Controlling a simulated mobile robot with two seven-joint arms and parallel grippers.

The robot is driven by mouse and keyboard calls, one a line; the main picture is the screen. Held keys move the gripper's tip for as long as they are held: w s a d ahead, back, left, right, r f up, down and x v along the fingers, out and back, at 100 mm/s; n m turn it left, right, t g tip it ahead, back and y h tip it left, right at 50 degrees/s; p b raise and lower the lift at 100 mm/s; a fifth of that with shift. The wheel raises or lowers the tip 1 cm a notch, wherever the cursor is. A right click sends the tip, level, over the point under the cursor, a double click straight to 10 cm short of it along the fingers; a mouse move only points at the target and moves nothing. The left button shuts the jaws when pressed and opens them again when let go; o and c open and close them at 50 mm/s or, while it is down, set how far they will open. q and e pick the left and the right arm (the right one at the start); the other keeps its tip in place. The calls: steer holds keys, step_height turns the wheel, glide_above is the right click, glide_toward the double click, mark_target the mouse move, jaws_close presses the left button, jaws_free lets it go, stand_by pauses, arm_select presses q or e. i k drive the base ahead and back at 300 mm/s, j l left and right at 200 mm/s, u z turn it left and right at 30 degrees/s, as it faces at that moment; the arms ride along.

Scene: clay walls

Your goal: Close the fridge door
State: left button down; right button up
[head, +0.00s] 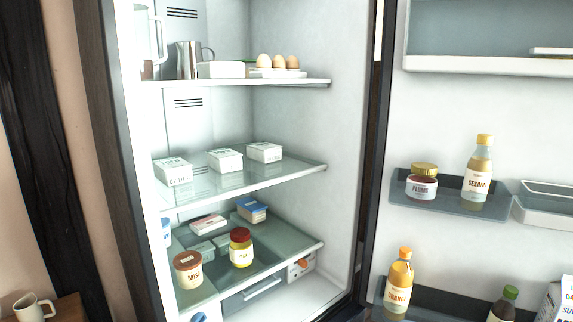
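The fridge (345,130) stands open in the head view, with its lit white inside showing. Its door (440,140) is swung wide open on the right side, hinged along the dark vertical edge beside the fridge's right wall. The door's inner face is toward me and runs out of the picture on the right. Its outer face and its free edge are not visible. Neither of my grippers shows in this view.
Door bins (400,200) hold a plums jar (422,184), a sesame bottle (477,175) and an orange bottle (399,283). Glass shelves (300,172) carry boxes, jars and eggs, all within the fridge. A mug (33,307) stands on a wooden surface at lower left.

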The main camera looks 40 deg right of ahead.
mark_target(433, 109)
steer(key=k+l+z, duration=0.15)
steer(key=z, duration=0.5)
steer(key=k+l+z, duration=0.1)
steer(key=l+z, duration=0.15)
steer(key=k+l+z, duration=0.1)
steer(key=l+z, duration=0.2)
steer(key=l, duration=0.15)
steer(key=l+u, duration=0.3)
steer(key=l, duration=0.55)
steer(key=l+u, duration=0.35)
steer(key=l, duration=0.5)
steer(key=l+u, duration=0.35)
steer(key=l, duration=0.55)
steer(key=l+u, duration=0.35)
steer(key=l, duration=0.5)
steer(key=k+l+u, duration=0.15)
steer(key=l+u, duration=0.2)
steer(key=l, duration=0.45)
steer(key=l+u, duration=0.4)
steer(key=l, duration=0.45)
